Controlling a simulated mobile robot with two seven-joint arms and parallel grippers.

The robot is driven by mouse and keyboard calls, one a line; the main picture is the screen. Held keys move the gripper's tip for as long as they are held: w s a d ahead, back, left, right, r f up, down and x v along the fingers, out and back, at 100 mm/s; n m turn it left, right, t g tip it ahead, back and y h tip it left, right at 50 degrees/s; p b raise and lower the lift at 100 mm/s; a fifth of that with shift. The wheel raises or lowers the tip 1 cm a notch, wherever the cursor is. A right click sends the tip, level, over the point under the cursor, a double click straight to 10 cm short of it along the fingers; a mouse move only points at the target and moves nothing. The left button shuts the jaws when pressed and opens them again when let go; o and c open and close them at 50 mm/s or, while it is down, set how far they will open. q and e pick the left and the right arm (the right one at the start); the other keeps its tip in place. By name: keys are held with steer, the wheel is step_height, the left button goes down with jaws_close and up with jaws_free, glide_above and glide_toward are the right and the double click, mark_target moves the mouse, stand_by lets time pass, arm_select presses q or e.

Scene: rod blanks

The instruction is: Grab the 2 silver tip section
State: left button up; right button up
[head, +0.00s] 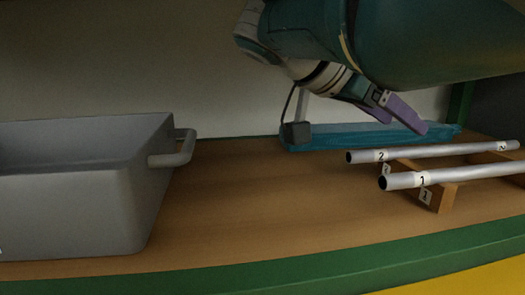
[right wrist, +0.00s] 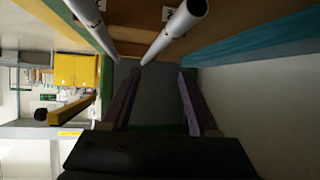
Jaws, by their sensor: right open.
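Two silver rods lie side by side on a wooden rack at the right of the head view. The rear rod (head: 435,152) is marked 2 at both visible labels, and the front rod (head: 460,176) is marked 1. My right gripper (head: 408,114) is open, with purple fingers, above and behind the rear rod. In the right wrist view the open fingers (right wrist: 160,70) have no rod between them. The rear rod (right wrist: 174,32) and the front rod (right wrist: 97,28) show beyond the fingertips. My left gripper is not in view.
The wooden rack (head: 440,196) carries the rods. A teal tray (head: 350,135) lies behind them along the back wall. A grey bin (head: 75,215) with a side handle stands at left. The bench (head: 270,200) between bin and rack is clear.

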mark_target(440, 146)
steer(key=d+f, duration=0.1)
steer(key=d+b, duration=0.1)
steer(key=d, duration=0.1)
steer(key=d+f, duration=0.1)
steer(key=d, duration=0.1)
steer(key=shift+f+b, duration=0.3)
steer(key=shift+b, duration=0.05)
steer(key=b+x, duration=0.3)
steer(key=shift+d+f, duration=0.15)
steer(key=shift+f, duration=0.05)
steer(key=shift+w+d, duration=0.15)
steer(key=shift+d, duration=0.35)
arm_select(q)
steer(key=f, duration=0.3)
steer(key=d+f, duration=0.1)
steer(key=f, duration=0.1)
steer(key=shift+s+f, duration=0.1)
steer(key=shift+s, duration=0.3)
arm_select(e)
steer(key=shift+a, duration=0.1)
steer(key=c, duration=0.4)
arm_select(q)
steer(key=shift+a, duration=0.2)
arm_select(e)
jaws_close()
